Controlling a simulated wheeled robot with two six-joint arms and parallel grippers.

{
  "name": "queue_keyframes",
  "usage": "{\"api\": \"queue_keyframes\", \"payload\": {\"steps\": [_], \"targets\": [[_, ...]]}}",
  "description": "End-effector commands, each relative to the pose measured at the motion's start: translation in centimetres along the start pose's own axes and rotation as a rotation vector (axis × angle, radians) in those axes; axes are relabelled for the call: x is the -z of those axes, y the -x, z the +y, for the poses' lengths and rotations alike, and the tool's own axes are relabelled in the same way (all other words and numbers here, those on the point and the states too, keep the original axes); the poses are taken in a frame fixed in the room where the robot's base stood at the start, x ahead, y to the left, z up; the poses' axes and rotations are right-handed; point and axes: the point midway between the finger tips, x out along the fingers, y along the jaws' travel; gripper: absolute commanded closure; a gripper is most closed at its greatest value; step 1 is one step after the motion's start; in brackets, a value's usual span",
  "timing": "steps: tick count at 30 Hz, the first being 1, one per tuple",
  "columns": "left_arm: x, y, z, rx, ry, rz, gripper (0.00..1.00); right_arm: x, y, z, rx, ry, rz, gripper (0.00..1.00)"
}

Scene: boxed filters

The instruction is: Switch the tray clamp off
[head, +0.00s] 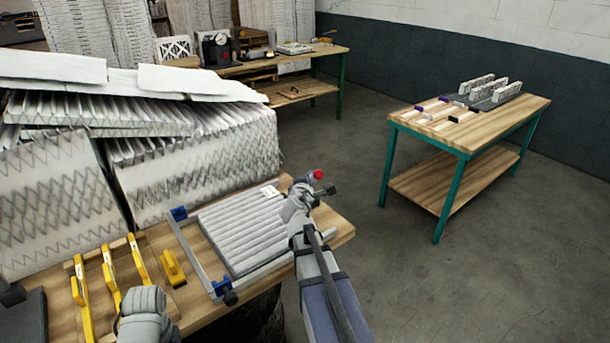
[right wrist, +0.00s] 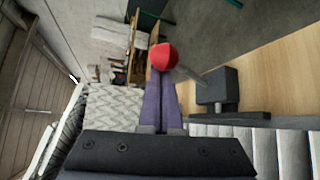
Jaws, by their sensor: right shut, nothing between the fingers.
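The tray clamp is a grey metal frame (head: 185,240) around a pleated filter (head: 242,232) on the near bench, with blue corner pieces. Its lever has a red ball knob (head: 318,174) at the frame's far right corner. In the right wrist view the knob (right wrist: 163,57) sits on a metal rod rising from a black block (right wrist: 216,88). My right gripper (head: 300,192) is beside the lever; its purple fingers (right wrist: 161,88) are shut and empty, tips at the knob. I cannot tell if they touch. My left wrist shows at the bottom left; its fingers are hidden.
A second table (head: 520,108) stands at the right, a workbench (head: 325,55) at the back. The floor between is clear.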

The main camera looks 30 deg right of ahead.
Motion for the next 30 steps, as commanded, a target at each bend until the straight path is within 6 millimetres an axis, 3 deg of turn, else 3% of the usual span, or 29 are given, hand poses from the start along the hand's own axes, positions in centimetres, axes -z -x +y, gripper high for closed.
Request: {"api": "queue_keyframes", "payload": {"steps": [23,30], "targets": [[0.03,-0.47,0.04,0.000,0.000,0.000,0.38,-0.62,0.54,-0.78,0.001,0.000,-0.001,1.00],[-0.01,0.20,-0.02,0.000,0.000,0.000,0.38,-0.19,0.04,0.15,0.000,0.001,-0.001,1.00]]}}
